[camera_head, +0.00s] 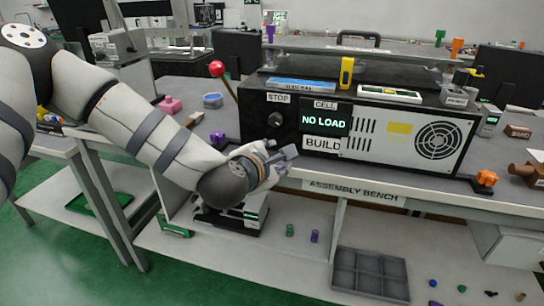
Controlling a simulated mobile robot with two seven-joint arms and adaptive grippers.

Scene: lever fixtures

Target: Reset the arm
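The lever (226,82), a dark shaft topped by a red ball, rises at the left end of a black-and-grey test unit on the bench and leans to the left. The unit's front (400,137) carries a black knob under a STOP label, a NO LOAD display (324,121) and a BUILD label. My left arm comes in from the left. My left gripper (288,160) is in front of the unit's lower left, below the knob and well below and right of the red ball, apart from the lever. Its fingers are small and seen at an angle, so their opening is unclear. My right gripper is not in view.
The unit stands on the assembly bench (355,190). A yellow device (346,72) and small boxes sit on top of it. Orange and brown parts lie at the right end. A grey compartment tray (370,274) is on the lower shelf. Pink and purple parts lie left of the unit.

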